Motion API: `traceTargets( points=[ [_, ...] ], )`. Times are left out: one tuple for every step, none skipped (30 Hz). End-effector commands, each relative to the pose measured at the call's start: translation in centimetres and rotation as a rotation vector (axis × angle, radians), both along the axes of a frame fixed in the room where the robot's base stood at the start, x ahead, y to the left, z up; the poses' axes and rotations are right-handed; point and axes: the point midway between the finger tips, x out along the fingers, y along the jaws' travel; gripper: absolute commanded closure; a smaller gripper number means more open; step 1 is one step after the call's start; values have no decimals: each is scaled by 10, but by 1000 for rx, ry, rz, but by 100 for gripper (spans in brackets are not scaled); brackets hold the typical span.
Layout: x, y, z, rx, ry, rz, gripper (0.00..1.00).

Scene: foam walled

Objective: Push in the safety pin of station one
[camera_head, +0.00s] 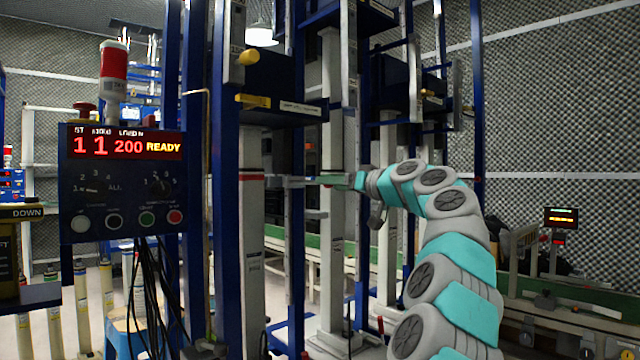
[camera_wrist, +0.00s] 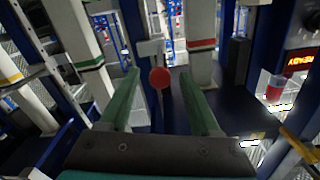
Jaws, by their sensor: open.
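My gripper (camera_head: 312,181) reaches in from the right among the blue and grey press columns in the head view. In the wrist view its two green fingers (camera_wrist: 160,74) are open and spread apart. A round red knob (camera_wrist: 160,79), which looks like the safety pin's head, shows between the fingertips in front of a grey bracket (camera_wrist: 151,48). Neither finger is seen closed on it. How far the knob is from the fingers, and how far the pin sits in, I cannot tell. The knob cannot be made out in the head view.
A control box (camera_head: 122,215) at the left shows "1 1 200 READY", with a red and white lamp (camera_head: 113,66) above it. A grey column (camera_head: 251,255) and blue uprights (camera_head: 228,200) stand close to my gripper. A yellow knob (camera_head: 249,57) is higher up. A conveyor (camera_head: 575,295) lies right.

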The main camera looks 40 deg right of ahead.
Motion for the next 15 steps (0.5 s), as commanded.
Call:
traceTargets(
  points=[
    [7, 0, 1, -1, 2, -1, 36],
    [11, 0, 1, -2, 2, -3, 36],
    [16, 0, 1, -2, 0, -2, 36],
    [20, 1, 1, -2, 0, -2, 36],
    [23, 1, 1, -2, 1, -3, 36],
    [28, 1, 1, -1, 2, -4, 36],
    [30, 1, 1, -1, 1, -4, 36],
    [33, 1, 1, -1, 0, -3, 36],
    [36, 2, 2, -1, 0, -3, 36],
    [38, 2, 2, -1, -1, -2, 36],
    [40, 2, 2, -1, -1, -2, 36],
    [42, 3, 2, -1, -1, -2, 36],
    [44, 3, 1, -1, -1, -1, 36],
    [45, 3, 1, -1, -1, -1, 36],
    [46, 4, 1, -1, -1, 0, 36]
  ],
)
